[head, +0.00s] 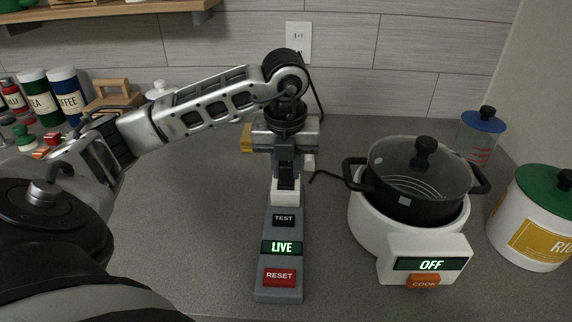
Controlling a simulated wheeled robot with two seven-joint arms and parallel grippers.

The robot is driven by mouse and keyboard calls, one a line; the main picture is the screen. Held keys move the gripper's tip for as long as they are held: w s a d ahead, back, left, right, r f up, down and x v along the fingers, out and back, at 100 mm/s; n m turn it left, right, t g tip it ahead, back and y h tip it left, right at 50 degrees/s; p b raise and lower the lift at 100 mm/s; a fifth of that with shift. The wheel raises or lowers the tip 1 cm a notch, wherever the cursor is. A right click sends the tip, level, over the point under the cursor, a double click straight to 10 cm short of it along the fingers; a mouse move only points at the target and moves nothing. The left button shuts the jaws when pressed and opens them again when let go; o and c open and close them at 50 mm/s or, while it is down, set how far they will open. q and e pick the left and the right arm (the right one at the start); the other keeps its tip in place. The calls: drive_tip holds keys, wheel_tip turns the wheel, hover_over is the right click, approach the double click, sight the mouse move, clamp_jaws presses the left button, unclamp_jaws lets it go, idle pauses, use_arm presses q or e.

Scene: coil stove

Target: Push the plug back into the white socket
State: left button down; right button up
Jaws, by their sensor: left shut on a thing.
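My left gripper (287,180) reaches in from the left and points down over the far end of a grey power strip (279,254). It is shut on the plug, which the fingers mostly hide. The white socket (286,198) sits at the far end of the strip, right under the fingertips. I cannot tell how far the plug sits in it. The strip has a TEST button (284,220), a lit green LIVE display (282,248) and a red RESET button (279,277). My right gripper is not in view.
A white stove (371,223) reading OFF, with a lidded black pot (410,208), stands to the right. A black cord (325,173) runs from its left side. A wall outlet (298,42) is behind. Canisters stand at both sides. The counter left of the strip is clear.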

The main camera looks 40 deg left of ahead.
sight(287, 165)
use_arm(q)
drive_tip(key=c, duration=1.2)
unclamp_jaws()
drive_tip(key=shift+f, duration=0.1)
drive_tip(key=shift+r+p, duration=0.35)
drive_tip(key=shift+r, duration=0.35)
drive_tip(key=r, duration=0.5)
drive_tip(key=shift+s+d+r, duration=0.15)
drive_tip(key=shift+s+d, duration=0.15)
drive_tip(key=shift+d, duration=0.05)
drive_tip(key=r, duration=0.1)
drive_tip(key=r+p, duration=0.1)
drive_tip(key=r, duration=0.1)
drive_tip(key=r+p, duration=0.1)
drive_tip(key=r, duration=0.1)
drive_tip(key=shift+s+d+r, duration=0.25)
drive_tip(key=shift+s, duration=0.15)
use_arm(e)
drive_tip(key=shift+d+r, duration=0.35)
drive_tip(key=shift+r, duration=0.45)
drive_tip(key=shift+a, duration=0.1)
